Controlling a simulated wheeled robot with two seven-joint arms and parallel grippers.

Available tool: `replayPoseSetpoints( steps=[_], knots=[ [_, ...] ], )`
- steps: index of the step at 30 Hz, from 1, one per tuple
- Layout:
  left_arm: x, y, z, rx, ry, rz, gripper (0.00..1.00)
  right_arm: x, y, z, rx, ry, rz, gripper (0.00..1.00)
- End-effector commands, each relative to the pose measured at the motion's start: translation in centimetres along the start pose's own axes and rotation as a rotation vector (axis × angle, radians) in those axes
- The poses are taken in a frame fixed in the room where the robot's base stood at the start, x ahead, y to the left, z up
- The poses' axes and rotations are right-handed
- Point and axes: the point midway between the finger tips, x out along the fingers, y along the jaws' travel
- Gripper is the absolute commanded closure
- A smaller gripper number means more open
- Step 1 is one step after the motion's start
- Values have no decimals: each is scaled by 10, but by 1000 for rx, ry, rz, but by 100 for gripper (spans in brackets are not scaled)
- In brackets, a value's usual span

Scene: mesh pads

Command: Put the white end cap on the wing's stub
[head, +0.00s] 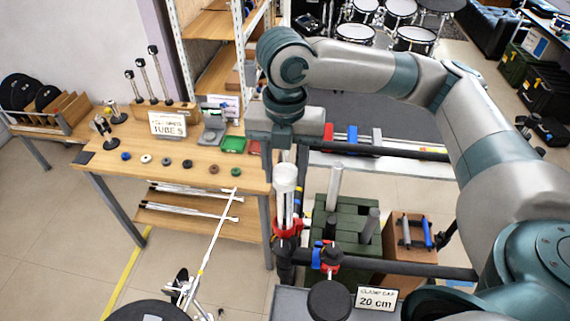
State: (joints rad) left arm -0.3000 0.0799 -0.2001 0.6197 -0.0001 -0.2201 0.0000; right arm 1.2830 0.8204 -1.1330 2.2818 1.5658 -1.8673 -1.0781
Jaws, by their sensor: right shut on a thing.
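The white end cap (286,178) is a short pale cylinder with a wider rim, directly under my right gripper (285,160). The gripper points straight down and is shut on it; the fingers and the cap's top partly merge in the picture. The stub appears to be the slim upright pale tube (287,210) beneath the cap, rising from a red clamp (288,229) on the black rack. Cap and tube look in line, but I cannot tell whether the cap is seated or just above. My left gripper is out of view.
A wooden table (105,165) at left carries several small coloured rings, a sign (168,124) and a green tray (233,145). Black rack bars (430,271) run right of the tube. A green case (350,215) stands behind. A boom stand (212,245) rises at lower left.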

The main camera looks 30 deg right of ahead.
Motion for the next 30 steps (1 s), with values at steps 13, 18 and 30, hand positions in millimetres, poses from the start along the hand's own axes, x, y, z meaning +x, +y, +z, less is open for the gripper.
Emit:
replayPoseSetpoints(
  steps=[13,18,30],
  knots=[
    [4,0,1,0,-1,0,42,25,0,0,1,1,-1,81],
    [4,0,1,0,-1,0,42,27,0,0,1,0,0,81],
    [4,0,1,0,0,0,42,27,0,0,1,0,0,38]
  ],
)
